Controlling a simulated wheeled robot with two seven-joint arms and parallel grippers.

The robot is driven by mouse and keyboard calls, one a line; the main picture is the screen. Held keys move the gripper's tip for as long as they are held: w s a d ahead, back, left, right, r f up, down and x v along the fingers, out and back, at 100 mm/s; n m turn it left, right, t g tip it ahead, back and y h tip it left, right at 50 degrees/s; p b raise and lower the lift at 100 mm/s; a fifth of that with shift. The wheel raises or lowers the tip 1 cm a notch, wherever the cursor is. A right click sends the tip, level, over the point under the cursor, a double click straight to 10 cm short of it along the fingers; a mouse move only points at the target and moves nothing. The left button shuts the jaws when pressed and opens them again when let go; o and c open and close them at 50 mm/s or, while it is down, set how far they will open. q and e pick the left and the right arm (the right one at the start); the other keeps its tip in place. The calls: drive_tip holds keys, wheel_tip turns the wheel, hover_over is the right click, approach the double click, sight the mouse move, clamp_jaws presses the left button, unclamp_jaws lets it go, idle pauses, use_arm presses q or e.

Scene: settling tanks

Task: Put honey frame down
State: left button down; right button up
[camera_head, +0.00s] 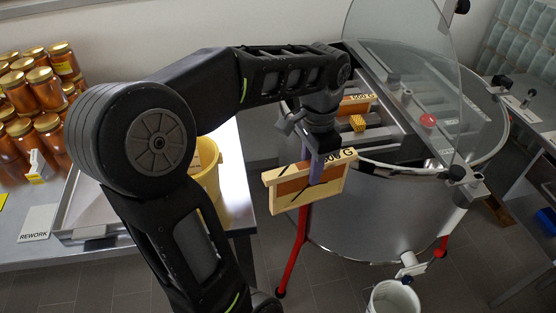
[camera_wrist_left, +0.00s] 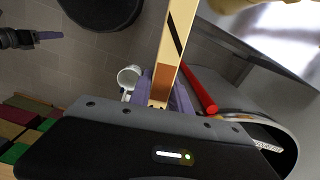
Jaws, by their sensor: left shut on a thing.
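The honey frame (camera_head: 332,188) is a pale wooden frame with an orange-brown middle, a black slanted mark and a partly hidden label on its top bar. My left gripper (camera_head: 318,168) is shut on it and holds it in the air, slightly tilted, in front of the steel tank (camera_head: 362,225). In the left wrist view the honey frame (camera_wrist_left: 175,45) stands out edge-on between the purple fingers (camera_wrist_left: 163,92).
A clear raised lid (camera_head: 405,35) and a red knob (camera_head: 428,120) are on the tank. A yellow bucket (camera_head: 208,180) stands left of the honey frame. A metal tray (camera_head: 75,228), a REWORK sign (camera_head: 36,223) and honey jars (camera_head: 45,88) are left. A white bucket (camera_head: 394,297) stands below.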

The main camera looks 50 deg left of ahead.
use_arm(q)
drive_tip(key=w+d+f+n, duration=0.1)
drive_tip(key=w+d+f, duration=0.4)
drive_tip(key=w+d, duration=0.2)
drive_tip(key=w+d+f+n, duration=0.2)
drive_tip(key=w+d+f, duration=0.3)
drive_tip(key=w+d, duration=0.3)
drive_tip(key=shift+d, duration=1.2)
